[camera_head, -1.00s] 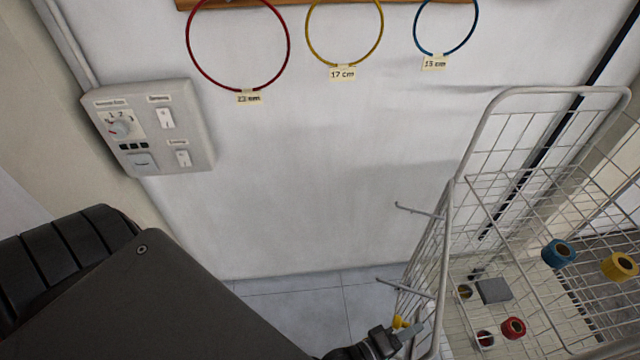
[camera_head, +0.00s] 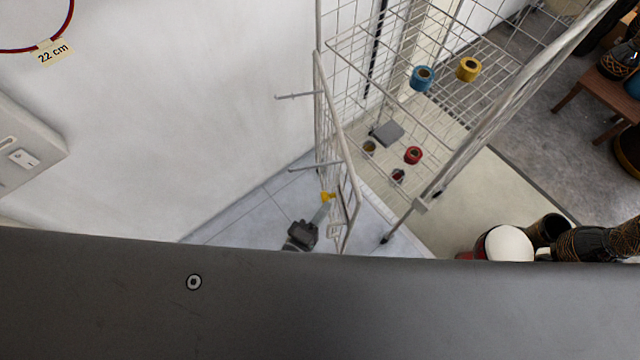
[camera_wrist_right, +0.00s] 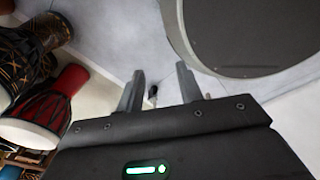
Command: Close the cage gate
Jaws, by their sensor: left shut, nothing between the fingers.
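The cage (camera_head: 447,139) is a tall white wire cage standing beside the wall. Its gate (camera_head: 337,125) is a narrow wire panel at the cage's left side, with a gap between its lower near end and the cage's front post (camera_head: 400,224). Two short rods stick out of the gate to the left. My left gripper (camera_head: 323,213) is shut and empty, low at the gate's left face, close to a small yellow piece (camera_head: 328,197); I cannot tell whether it touches. My right gripper (camera_wrist_right: 160,88) is open and empty in the right wrist view, away from the gate.
Inside the cage are a blue roll (camera_head: 422,78), a yellow roll (camera_head: 468,68), a red roll (camera_head: 413,155) and a grey block (camera_head: 387,133). Drums (camera_head: 508,244) stand at the right. A wall panel (camera_head: 25,150) is at the left.

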